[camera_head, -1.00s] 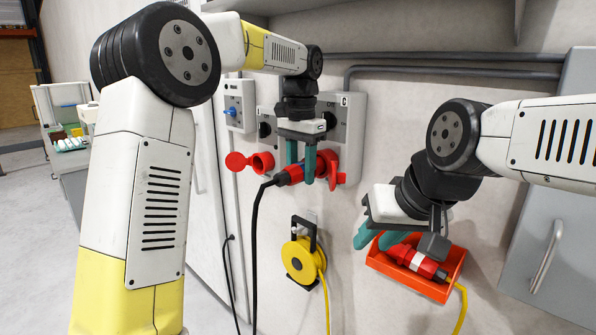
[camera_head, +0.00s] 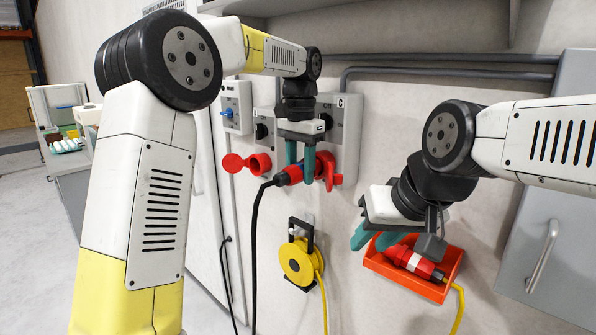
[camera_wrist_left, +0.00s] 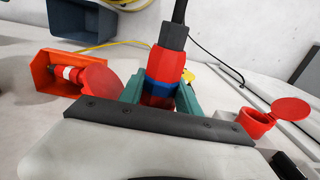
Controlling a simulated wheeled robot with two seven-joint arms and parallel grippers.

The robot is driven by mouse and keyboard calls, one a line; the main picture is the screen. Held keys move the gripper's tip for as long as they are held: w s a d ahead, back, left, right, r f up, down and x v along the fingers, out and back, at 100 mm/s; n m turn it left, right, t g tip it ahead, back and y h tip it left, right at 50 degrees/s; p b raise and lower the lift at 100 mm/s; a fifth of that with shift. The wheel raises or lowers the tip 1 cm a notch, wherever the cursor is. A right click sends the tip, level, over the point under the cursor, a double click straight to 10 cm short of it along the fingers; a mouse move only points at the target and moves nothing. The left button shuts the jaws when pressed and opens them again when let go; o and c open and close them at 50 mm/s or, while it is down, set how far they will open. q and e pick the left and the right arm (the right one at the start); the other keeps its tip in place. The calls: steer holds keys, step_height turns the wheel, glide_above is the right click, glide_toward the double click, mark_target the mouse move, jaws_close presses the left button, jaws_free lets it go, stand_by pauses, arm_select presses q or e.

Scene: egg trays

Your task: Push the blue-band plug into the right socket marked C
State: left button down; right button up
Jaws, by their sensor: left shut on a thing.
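The red plug with a blue band (camera_wrist_left: 160,88) is between the teal fingers of my left gripper (camera_head: 308,168), which is shut on it. Its black cable hangs down from its rear end. The plug lies sideways in the head view, front toward the red right socket (camera_head: 328,163) under the C mark (camera_head: 343,102). The fingers partly cover that socket, so I cannot tell how far the plug is in. The socket's round red lid (camera_wrist_left: 102,88) is open. My right gripper (camera_head: 375,238) appears open and empty beside the orange bin.
The orange bin (camera_head: 456,270) holds a red plug with a white band (camera_head: 412,262) and a yellow cable. A left red socket (camera_head: 262,163) has its lid (camera_head: 232,163) open. A yellow cable reel (camera_head: 300,262) hangs below. A grey cabinet (camera_head: 555,225) is at right.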

arm_select(q)
steer(key=shift+w+d, duration=0.65)
stand_by(0.8)
steer(key=c, duration=1.7)
jaws_free()
steer(key=o, duration=0.9)
steer(key=shift+o, duration=0.2)
